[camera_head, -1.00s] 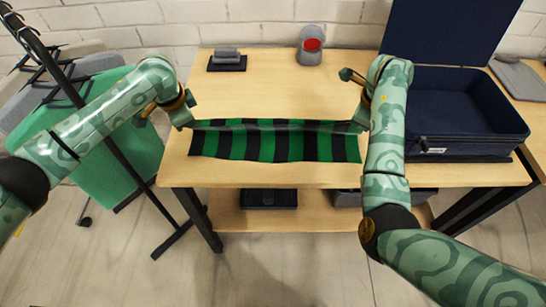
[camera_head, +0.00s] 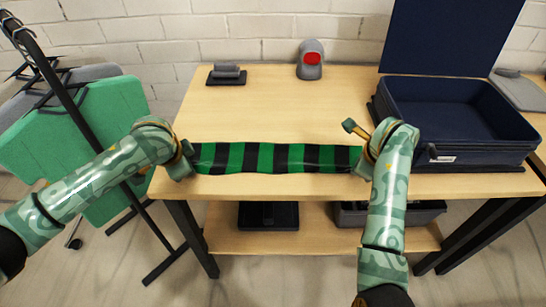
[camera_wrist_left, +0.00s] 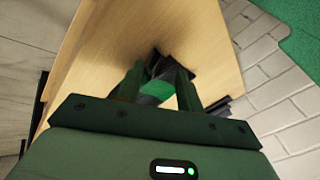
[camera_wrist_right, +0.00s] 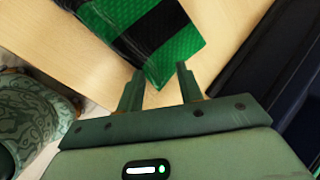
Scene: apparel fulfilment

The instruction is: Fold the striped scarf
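The striped scarf (camera_head: 270,158), green and black, lies as a narrow band along the table's front edge, its long sides running left to right. My left gripper (camera_head: 188,161) is at its left end. In the left wrist view the left fingers (camera_wrist_left: 158,80) stand apart, with rumpled dark and green cloth between and beyond them. My right gripper (camera_head: 360,163) is at the right end. In the right wrist view its fingers (camera_wrist_right: 158,78) stand apart, with a green corner of the scarf (camera_wrist_right: 165,60) reaching between the tips. Whether the cloth touches the fingers is unclear.
A navy open case (camera_head: 455,150) stands right of my right arm on the wooden table (camera_head: 265,110). A grey scanner-like device (camera_head: 310,62) with a red face and a small dark stack (camera_head: 227,74) are at the back. The table's middle is clear. A garment rack (camera_head: 80,120) stands left.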

